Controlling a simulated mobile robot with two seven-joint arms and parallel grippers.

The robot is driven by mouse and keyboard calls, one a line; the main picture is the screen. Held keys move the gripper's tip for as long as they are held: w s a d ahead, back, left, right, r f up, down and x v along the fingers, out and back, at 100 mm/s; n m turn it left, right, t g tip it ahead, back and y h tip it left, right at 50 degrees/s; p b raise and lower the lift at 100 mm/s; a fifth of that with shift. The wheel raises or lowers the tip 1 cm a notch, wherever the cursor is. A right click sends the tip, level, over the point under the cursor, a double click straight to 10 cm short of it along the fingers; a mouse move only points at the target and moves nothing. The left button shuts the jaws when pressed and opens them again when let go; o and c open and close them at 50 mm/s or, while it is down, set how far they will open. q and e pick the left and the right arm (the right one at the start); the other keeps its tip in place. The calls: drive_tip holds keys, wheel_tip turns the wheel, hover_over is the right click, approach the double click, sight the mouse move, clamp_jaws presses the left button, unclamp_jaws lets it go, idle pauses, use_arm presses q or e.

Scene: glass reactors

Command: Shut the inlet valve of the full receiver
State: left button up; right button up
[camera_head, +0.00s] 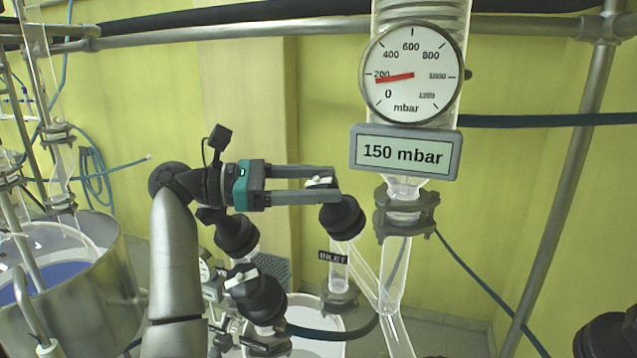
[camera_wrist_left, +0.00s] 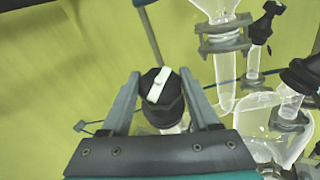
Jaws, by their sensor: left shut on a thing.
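The inlet valve is a black knob (camera_head: 341,217) with a white handle, on a glass branch carrying an INLET label (camera_head: 333,257). My left gripper (camera_head: 337,184) reaches it from the left, with its fingers on either side of the white handle, shut on it. In the left wrist view the black knob (camera_wrist_left: 167,110) and its white bar handle (camera_wrist_left: 159,85) stand between the fingers of the gripper (camera_wrist_left: 159,75). The bar is slightly tilted there. The receiver's liquid level cannot be told. My right gripper is not seen.
A dial gauge (camera_head: 413,73) and a 150 mbar display (camera_head: 404,152) hang just right of the gripper. Two other black valves (camera_head: 237,235) (camera_head: 258,296) stand below it. Glass tubing with a clamp (camera_head: 405,212) is close on the right. A steel vessel (camera_head: 100,300) stands lower left.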

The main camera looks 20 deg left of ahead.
sight(318, 182)
use_arm(q)
drive_tip(key=o, duration=1.4)
drive_tip(key=shift+r, duration=0.1)
wheel_tip(318, 182, up, 20)
drive_tip(key=shift+f+b, duration=0.1)
drive_tip(key=shift+b, duration=0.7)
